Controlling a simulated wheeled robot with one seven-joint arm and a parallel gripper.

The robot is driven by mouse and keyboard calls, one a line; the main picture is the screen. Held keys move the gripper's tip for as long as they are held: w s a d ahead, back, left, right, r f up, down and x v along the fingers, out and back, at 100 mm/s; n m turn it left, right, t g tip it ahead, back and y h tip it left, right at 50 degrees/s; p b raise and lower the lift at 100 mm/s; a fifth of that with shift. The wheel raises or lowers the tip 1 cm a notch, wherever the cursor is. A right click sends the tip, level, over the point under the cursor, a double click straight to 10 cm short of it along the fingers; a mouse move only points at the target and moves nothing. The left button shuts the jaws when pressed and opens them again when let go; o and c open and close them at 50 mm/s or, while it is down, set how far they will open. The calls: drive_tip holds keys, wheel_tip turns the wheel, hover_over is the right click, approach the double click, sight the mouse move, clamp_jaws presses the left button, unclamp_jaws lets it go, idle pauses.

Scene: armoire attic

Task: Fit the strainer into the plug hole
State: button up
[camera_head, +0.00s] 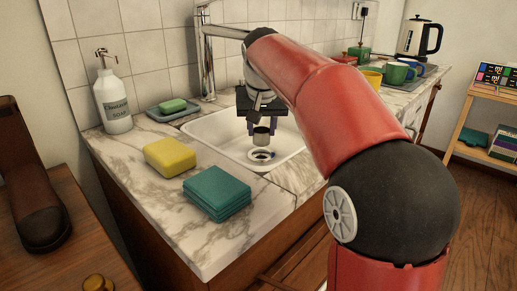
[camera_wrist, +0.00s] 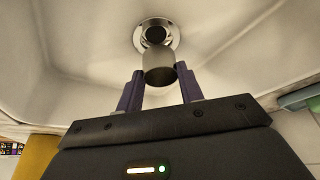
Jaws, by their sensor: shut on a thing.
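My gripper (camera_head: 263,126) points down inside the white sink (camera_head: 212,128). Its two purple fingers are shut on the strainer (camera_head: 261,136), a small grey metal cylinder. The strainer also shows between the fingertips in the wrist view (camera_wrist: 159,70). The plug hole (camera_head: 262,155) is a pale ring with a dark centre in the sink floor. In the head view the strainer appears just above it, with a small gap. In the wrist view the plug hole (camera_wrist: 156,34) is a metal ring lying beyond the strainer, which covers part of its near edge.
The tap (camera_head: 207,60) stands behind the sink.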

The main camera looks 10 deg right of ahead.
sight(262, 139)
drive_tip(key=shift+f+b, duration=0.35)
drive_tip(key=shift+f, duration=1.9)
drive_tip(key=shift+f, duration=0.2)
drive_tip(key=o, duration=1)
drive_tip(key=p+v, duration=0.1)
drive_tip(key=v, duration=1.1)
drive_tip(key=shift+a+r+p, duration=0.1)
drive_tip(key=shift+r+p, duration=0.15)
drive_tip(key=shift+p, duration=0.15)
